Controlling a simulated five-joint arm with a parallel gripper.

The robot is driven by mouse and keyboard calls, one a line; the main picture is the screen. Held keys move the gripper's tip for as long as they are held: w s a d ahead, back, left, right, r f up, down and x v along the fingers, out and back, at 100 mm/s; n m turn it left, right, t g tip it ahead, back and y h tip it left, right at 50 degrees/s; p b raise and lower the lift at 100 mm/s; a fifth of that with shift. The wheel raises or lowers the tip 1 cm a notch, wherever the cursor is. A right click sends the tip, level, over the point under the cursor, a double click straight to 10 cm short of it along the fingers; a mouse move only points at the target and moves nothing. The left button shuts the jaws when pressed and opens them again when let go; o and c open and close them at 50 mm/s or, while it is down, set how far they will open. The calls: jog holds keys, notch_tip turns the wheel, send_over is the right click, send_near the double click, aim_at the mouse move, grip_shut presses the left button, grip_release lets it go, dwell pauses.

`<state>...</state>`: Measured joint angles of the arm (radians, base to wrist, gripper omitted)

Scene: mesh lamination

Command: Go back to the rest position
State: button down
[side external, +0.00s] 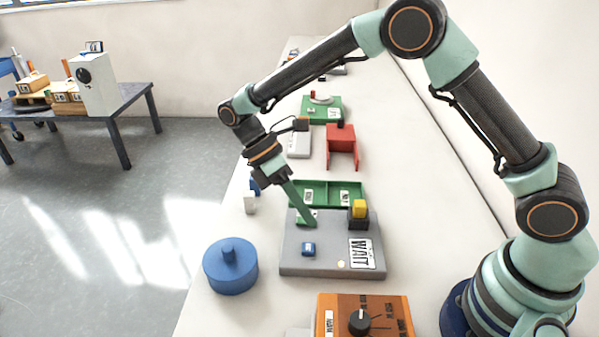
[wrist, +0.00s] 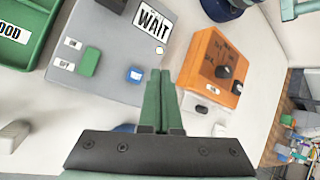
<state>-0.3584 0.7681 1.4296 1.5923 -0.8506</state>
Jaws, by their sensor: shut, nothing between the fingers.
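My gripper (side external: 309,223) points down over the grey plate (side external: 290,262), its green fingers slanting to the lower right. In the wrist view the two fingers of my gripper (wrist: 160,76) lie together, with nothing between them. The plate (wrist: 110,35) carries a white "WAIT" sign (side external: 361,254), a small blue block (side external: 308,249) and a green block (wrist: 88,62) beside two small labels. Whether the fingertips touch the plate is hard to tell.
A yellow block (side external: 360,208) sits on a black holder at the plate's back right. A green divided tray (side external: 329,182) lies behind, a blue knobbed cylinder (side external: 230,270) to the left, an orange dial box (side external: 385,302) in front. A red stand (side external: 341,140) is farther back. The table's right side is clear.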

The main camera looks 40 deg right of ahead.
jog(key=s+d+r+m+t+y, duration=0.1)
jog(key=s+d+r+m+t, duration=0.1)
jog(key=d+r+m+t, duration=0.4)
jog(key=s+d+r+m+t+y, duration=0.1)
jog(key=s+d+r+m+t, duration=0.2)
jog(key=d+r+m+t, duration=0.3)
notch_tip(320, 180, up, 2)
jog(key=shift+s+d+r+m+t+y, duration=0.3)
jog(key=shift+s+d+m, duration=0.1)
jog(key=shift+m, duration=0.5)
